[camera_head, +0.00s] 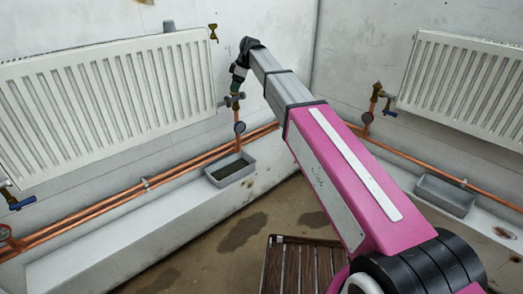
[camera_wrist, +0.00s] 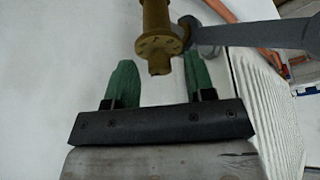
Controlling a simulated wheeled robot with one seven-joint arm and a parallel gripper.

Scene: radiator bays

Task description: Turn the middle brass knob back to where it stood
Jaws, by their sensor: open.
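A brass knob (camera_wrist: 158,40) shows at the top of the wrist view. Its near end face has small dark marks and a short nub. My gripper (camera_wrist: 160,72) is open, with one green finger on each side below the knob; the knob's end sits around the gap between the fingertips. I cannot tell whether either finger touches it. In the head view my gripper (camera_head: 235,88) is at the valve by the right end of the left radiator (camera_head: 110,90). The knob there is largely hidden by the gripper.
A grey metal lever or wrench (camera_wrist: 245,33) lies right beside the knob. Copper pipes (camera_head: 190,165) run along the wall below, with a round gauge (camera_head: 239,127) and grey tray (camera_head: 230,169). Another valve (camera_head: 376,95) stands by the right radiator (camera_head: 465,80). A slatted wooden crate or pallet (camera_head: 300,268) lies on the floor.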

